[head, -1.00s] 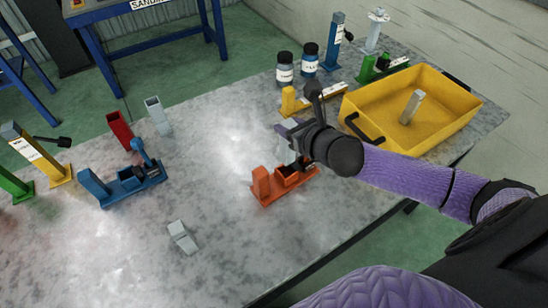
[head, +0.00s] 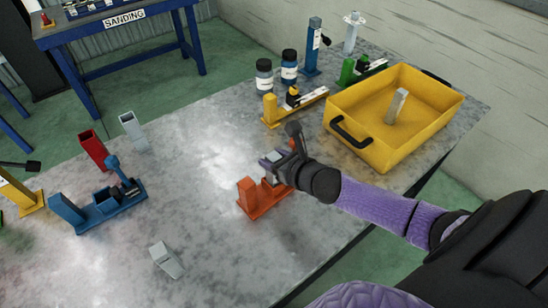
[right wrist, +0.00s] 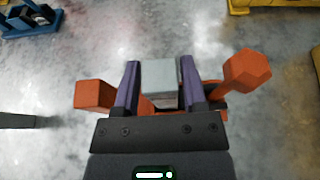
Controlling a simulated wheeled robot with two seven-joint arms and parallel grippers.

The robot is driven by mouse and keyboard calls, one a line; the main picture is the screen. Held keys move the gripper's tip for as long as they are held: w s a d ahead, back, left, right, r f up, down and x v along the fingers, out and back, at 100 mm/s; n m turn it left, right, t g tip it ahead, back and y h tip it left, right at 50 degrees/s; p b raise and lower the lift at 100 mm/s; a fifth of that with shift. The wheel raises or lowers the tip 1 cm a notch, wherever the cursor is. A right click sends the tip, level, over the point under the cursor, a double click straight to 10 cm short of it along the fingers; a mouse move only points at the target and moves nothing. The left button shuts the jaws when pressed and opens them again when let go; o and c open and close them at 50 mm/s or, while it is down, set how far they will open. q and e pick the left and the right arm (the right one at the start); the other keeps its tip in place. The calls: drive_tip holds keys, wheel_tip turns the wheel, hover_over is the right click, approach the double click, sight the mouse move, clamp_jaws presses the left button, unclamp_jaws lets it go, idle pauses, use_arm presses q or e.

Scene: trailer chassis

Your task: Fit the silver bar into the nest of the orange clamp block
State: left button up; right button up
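The orange clamp block (head: 248,197) stands on the grey table, with an upright end post; its raised lever with an orange knob shows in the right wrist view (right wrist: 247,70). My right gripper (head: 275,163) is low over its middle. Its purple fingers (right wrist: 159,85) are shut on a silver bar (right wrist: 160,75), which stands between the post and the lever. The gripper hides the nest and the bar's lower end, so I cannot tell how deep the bar sits. My left gripper is not in view.
A blue clamp block (head: 100,208) and a loose grey block (head: 166,260) are to the left. A yellow tray (head: 365,145) with a grey bar inside stands right of my gripper. A yellow clamp block (head: 270,112) and two bottles are behind. The table centre is clear.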

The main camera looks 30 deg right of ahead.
drive_tip(key=shift+o, duration=1.3)
drive_tip(key=shift+r, duration=0.25)
drive_tip(key=p+v, duration=0.3)
drive_tip(key=v, duration=0.9)
drive_tip(key=shift+f, duration=0.1)
